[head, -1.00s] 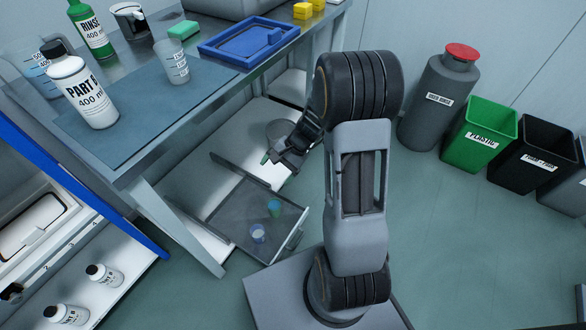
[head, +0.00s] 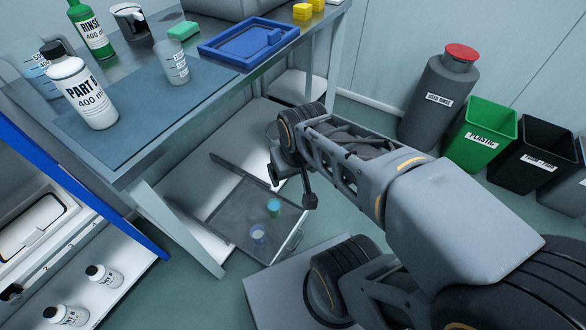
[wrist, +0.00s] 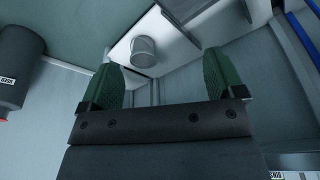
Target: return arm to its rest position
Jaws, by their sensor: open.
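My gripper (wrist: 160,84) is open in the wrist view, with its two green fingers apart and nothing between them. In the head view my arm reaches from the lower right toward the middle, and its end (head: 308,198) hangs just right of the open drawer, apart from it. The fingertips are hard to make out in the head view. A grey round container (wrist: 144,52) shows beyond the fingers in the wrist view, apart from them.
An open drawer (head: 232,222) with two small cups sits under the bench. The bench (head: 135,125) bears bottles, a beaker and a blue tray (head: 250,42). A green bin (head: 478,137), a black bin (head: 530,155) and a grey drum (head: 440,95) stand at right.

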